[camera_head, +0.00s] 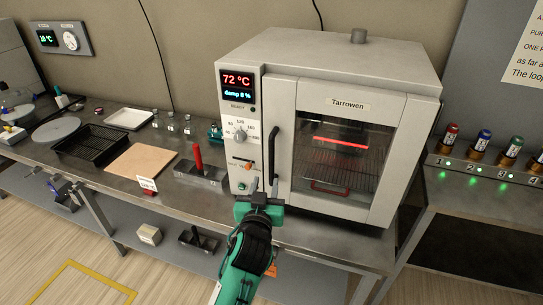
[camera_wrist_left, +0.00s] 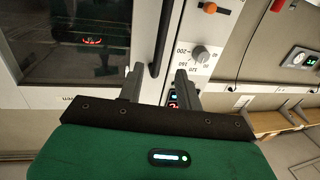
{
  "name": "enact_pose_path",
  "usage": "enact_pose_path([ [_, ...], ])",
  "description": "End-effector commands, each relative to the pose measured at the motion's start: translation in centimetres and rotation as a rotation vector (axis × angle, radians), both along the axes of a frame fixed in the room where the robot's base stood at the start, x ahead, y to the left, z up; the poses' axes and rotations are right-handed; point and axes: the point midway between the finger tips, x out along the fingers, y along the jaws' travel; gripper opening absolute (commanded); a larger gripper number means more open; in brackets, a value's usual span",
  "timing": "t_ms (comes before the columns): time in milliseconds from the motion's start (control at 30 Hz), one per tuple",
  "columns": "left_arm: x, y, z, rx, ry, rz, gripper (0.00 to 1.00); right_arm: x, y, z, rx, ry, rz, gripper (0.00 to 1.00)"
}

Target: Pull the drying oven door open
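The drying oven (camera_head: 345,65) is a grey box labelled Tarrowen on the bench, with its glass-windowed door (camera_head: 347,106) closed. The door's black vertical bar handle (camera_head: 272,152) runs along its left edge; it also shows in the left wrist view (camera_wrist_left: 161,42). My left gripper (camera_head: 264,184) is in front of the oven at the handle's lower end. In the left wrist view its two fingers (camera_wrist_left: 158,78) are spread apart, and the handle's end appears between them. I cannot tell whether they touch it. My right gripper is in neither view.
Left of the handle is a control panel with a 72 °C display (camera_head: 237,86) and a dial (camera_head: 240,131). A red-handled tool (camera_head: 198,158) stands close left of the oven. A wooden board (camera_head: 142,164) and black tray (camera_head: 92,143) lie farther left. Numbered capped vials (camera_head: 483,141) stand right.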

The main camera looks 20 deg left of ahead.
Motion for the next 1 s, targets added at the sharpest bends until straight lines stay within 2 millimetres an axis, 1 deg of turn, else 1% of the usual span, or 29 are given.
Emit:
enact_pose_path([
  [33,0.8,0.1,0.3,0.003,-0.001,0.0,0.35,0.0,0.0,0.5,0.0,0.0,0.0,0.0],
  [300,6.1,1.0,0.4,0.004,0.001,0.0,0.35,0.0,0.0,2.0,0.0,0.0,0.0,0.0],
  [500,9.6,1.6,0.2,0.004,0.002,0.0,0.35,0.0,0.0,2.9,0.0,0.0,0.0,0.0],
  [700,11.6,1.9,0.1,0.002,0.001,0.0,0.35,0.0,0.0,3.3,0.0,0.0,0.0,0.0],
  [833,12.1,2.0,0.0,0.001,0.002,-0.001,0.35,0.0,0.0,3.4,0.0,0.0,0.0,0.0],
  [1000,12.2,2.0,-0.1,0.001,0.002,-0.001,0.35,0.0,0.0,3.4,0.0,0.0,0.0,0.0],
])
